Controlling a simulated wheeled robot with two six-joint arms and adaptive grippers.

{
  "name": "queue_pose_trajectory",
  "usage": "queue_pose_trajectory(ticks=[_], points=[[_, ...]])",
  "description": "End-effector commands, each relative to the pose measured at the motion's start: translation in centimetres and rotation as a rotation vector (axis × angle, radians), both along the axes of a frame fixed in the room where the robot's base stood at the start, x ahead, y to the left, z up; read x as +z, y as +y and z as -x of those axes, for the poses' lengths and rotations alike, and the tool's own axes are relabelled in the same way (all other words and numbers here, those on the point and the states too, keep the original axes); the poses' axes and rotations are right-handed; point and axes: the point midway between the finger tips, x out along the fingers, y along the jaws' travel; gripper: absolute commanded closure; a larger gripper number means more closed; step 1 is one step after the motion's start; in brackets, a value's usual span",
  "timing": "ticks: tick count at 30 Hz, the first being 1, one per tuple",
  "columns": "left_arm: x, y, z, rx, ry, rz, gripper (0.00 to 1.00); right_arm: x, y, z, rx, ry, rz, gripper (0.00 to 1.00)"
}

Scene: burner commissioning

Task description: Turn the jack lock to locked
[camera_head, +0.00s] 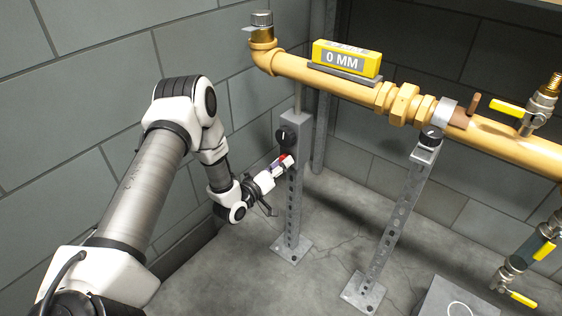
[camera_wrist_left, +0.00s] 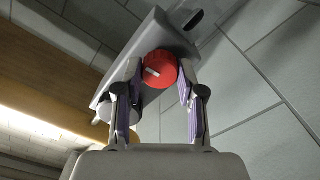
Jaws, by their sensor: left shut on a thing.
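A red round knob (camera_head: 283,158) sits on the front of the left grey jack post (camera_head: 294,205), just below a black dial knob (camera_head: 287,137). The red knob also shows in the left wrist view (camera_wrist_left: 160,67), with a white pointer mark at its left side. My left gripper (camera_head: 287,163) is at the post and shut on the red knob, with one finger at each side of it in the wrist view (camera_wrist_left: 160,92). The fingers hide part of the knob in the head view. My right gripper is not in view.
A yellow pipe (camera_head: 350,85) runs above the post and carries a yellow level block (camera_head: 346,58) reading 0 MM. A second post (camera_head: 398,210) with a black knob (camera_head: 431,133) stands to the right. Block walls are close behind and left. A grey box (camera_head: 455,300) is at lower right.

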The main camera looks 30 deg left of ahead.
Motion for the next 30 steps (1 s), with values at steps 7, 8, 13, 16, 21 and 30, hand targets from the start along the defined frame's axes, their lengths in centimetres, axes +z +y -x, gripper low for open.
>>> queue_pose_trajectory(ticks=[7, 8, 13, 16, 21, 30], points=[[-0.08, -0.04, 0.04, -0.002, -0.002, -0.074, 0.96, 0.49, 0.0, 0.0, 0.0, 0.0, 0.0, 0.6], [-0.09, -0.04, 0.04, -0.002, -0.002, -0.078, 0.96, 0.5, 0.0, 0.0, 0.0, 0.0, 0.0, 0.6], [-0.13, -0.04, 0.04, -0.001, -0.004, -0.089, 0.96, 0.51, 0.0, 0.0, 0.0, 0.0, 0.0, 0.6], [-0.13, -0.04, 0.04, -0.001, -0.004, -0.089, 0.96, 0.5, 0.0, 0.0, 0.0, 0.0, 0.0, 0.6], [-0.13, -0.04, 0.04, -0.001, -0.004, -0.088, 0.96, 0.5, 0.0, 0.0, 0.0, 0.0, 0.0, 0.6], [-0.07, -0.01, 0.02, -0.001, -0.005, -0.088, 0.36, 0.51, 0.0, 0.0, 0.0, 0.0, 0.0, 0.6]])
